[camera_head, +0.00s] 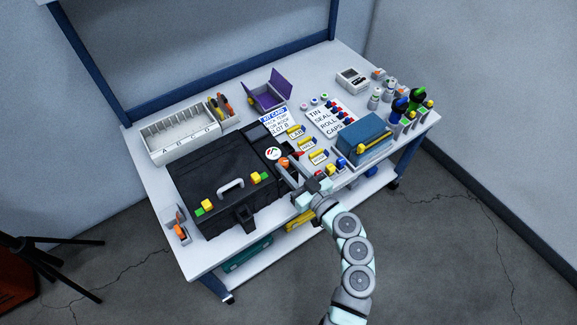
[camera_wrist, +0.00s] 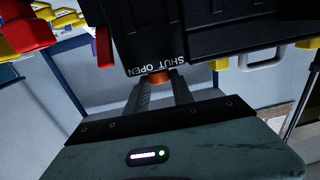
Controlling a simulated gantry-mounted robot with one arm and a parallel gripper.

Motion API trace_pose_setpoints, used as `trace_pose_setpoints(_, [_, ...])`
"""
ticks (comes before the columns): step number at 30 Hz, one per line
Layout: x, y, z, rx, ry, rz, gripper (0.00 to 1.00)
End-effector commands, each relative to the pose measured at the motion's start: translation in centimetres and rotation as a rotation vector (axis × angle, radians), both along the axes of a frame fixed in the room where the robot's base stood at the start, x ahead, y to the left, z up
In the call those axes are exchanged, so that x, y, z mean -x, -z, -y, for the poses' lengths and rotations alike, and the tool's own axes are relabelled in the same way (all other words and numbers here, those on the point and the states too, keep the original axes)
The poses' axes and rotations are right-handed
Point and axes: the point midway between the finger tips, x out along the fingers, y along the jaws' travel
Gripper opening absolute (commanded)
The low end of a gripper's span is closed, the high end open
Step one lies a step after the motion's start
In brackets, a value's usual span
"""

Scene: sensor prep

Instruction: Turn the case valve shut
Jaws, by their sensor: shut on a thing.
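The black case (camera_head: 225,185) lies closed on the workbench, with a grey handle and yellow-green latches on its near side. In the wrist view the case (camera_wrist: 220,30) fills the upper right, with the words SHUT and OPEN printed by its edge. The orange-red case valve (camera_wrist: 158,77) sits just below those words. My gripper (camera_wrist: 158,88) is shut on the valve, one finger on each side. In the head view my gripper (camera_head: 290,171) is at the case's right side. The valve's exact angle cannot be told.
A white sorting tray (camera_head: 180,133) and an open purple box (camera_head: 268,95) stand behind. Several bottles (camera_head: 400,105) crowd the right end. Small yellow-labelled items (camera_head: 318,157) lie close to my gripper.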

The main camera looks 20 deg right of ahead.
Motion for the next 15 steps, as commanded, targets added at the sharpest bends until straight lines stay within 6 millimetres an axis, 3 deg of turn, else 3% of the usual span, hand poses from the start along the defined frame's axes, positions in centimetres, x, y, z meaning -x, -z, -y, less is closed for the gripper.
trace_pose_setpoints(8, [0.1,0.2,-0.5,0.000,0.083,0.001,0.00])
trace_pose_setpoints(15, [0.1,0.0,-1.1,0.000,0.263,0.001,0.00])
